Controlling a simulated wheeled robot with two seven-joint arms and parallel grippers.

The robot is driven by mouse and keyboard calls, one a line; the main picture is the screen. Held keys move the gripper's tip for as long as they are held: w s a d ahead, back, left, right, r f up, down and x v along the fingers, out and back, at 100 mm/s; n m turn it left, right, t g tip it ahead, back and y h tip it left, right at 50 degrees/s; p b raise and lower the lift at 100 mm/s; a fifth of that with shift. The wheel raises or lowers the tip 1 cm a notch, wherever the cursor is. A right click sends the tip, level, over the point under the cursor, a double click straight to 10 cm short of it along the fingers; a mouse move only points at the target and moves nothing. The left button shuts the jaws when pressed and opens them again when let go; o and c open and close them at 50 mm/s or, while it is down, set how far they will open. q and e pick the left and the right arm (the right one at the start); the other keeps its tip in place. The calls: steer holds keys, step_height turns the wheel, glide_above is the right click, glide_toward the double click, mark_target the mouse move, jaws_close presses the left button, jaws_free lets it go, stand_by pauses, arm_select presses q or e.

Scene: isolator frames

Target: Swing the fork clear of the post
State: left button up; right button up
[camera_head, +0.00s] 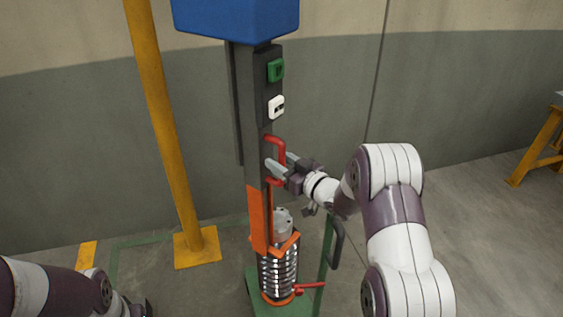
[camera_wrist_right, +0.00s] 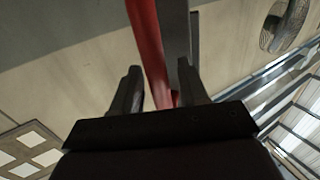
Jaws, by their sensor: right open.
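A dark upright post (camera_head: 243,110) stands in the middle of the head view. An orange fork-like part (camera_head: 258,222) is on its lower half, its lower end beside the top of a coil spring (camera_head: 278,272). A red D-shaped handle (camera_head: 276,143) sticks out from the post above the orange part. My right gripper (camera_head: 276,168) is open at this handle. In the right wrist view, a red bar (camera_wrist_right: 148,45) runs between its two spread fingers; contact cannot be told. My left gripper (camera_head: 138,309) is low at the left, mostly cut off by the bottom edge.
A blue housing (camera_head: 237,18) tops the post, with a green switch (camera_head: 276,70) and a white switch (camera_head: 276,107) below. A yellow column (camera_head: 165,130) stands left. A red lever (camera_head: 312,285) sticks out low by the spring. Open floor lies at the right, before a yellow-legged table (camera_head: 537,147).

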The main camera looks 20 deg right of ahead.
jaws_close()
steer(key=s+a+b, duration=0.1)
steer(key=s+a, duration=0.2)
steer(key=a, duration=0.8)
steer(key=s+a+b, duration=0.2)
steer(key=s+a, duration=0.2)
steer(key=a, duration=0.6)
steer(key=s+a+b, duration=0.2)
steer(key=s+a, duration=0.1)
steer(key=a, duration=0.8)
steer(key=shift+s+a, duration=0.25)
steer(key=shift+a, duration=0.1)
steer(key=shift+r, duration=0.1)
steer(key=shift+c, duration=1.3)
jaws_free()
steer(key=shift+o, duration=1.3)
steer(key=shift+w, duration=0.1)
